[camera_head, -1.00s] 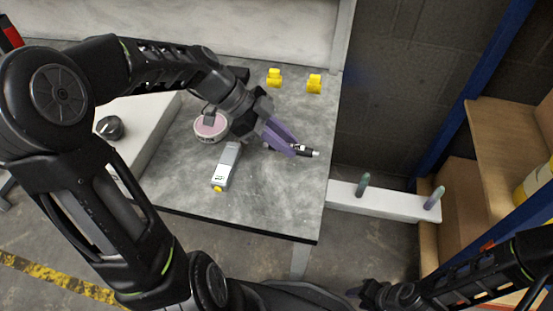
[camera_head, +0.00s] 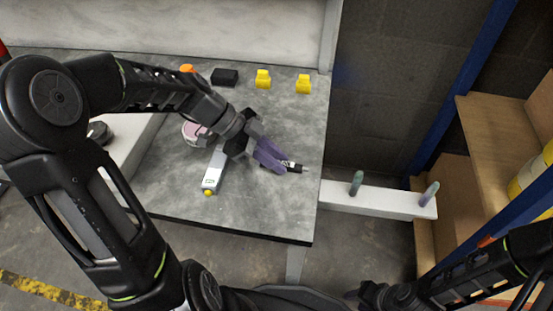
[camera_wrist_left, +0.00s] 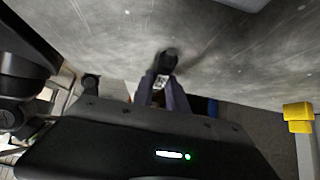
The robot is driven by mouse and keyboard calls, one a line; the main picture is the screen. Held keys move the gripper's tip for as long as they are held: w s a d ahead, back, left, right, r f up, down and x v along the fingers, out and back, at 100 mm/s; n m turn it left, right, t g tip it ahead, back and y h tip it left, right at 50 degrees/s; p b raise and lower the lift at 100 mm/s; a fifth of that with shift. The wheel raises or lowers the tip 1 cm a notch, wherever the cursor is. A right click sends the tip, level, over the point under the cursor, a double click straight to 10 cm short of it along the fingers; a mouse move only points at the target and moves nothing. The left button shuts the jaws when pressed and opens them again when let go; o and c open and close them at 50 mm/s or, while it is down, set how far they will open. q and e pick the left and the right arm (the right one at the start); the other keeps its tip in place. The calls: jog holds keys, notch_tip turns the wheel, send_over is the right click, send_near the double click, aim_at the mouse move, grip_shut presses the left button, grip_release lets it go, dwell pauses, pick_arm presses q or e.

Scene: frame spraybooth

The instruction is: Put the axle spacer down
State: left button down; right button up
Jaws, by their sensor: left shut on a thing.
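The axle spacer appears to be the small dark cylinder with a white label (camera_head: 292,166) in the head view, lying roughly level over the right part of the grey table top (camera_head: 265,215). My left gripper (camera_head: 278,163), with purple fingers, is shut on it. In the left wrist view the spacer's dark end (camera_wrist_left: 168,60) sticks out beyond the fingers, close to the grey surface; I cannot tell whether it touches. My right gripper (camera_head: 372,295) is at the bottom of the head view, away from the table; its jaws are unclear.
A grey handheld device with a yellow tip (camera_head: 215,170) and a round pinkish thing (camera_head: 196,134) are left of the gripper. Two yellow pieces (camera_head: 263,79) (camera_head: 304,84) and a black block (camera_head: 225,77) stand farther back. A white ledge with two pegs (camera_head: 385,199) is to the right.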

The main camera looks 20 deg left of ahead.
pick_arm(q)
jog(key=shift+f, duration=0.2)
jog(key=c, duration=1.3)
grip_release()
jog(key=shift+r, duration=0.1)
jog(key=shift+r, duration=0.1)
jog(key=shift+a+r, duration=0.15)
jog(key=p+v, duration=0.3)
jog(key=v, duration=0.8)
jog(key=shift+s+a+r, duration=0.1)
jog(key=shift+a+r, duration=0.1)
jog(key=shift+r, duration=0.05)
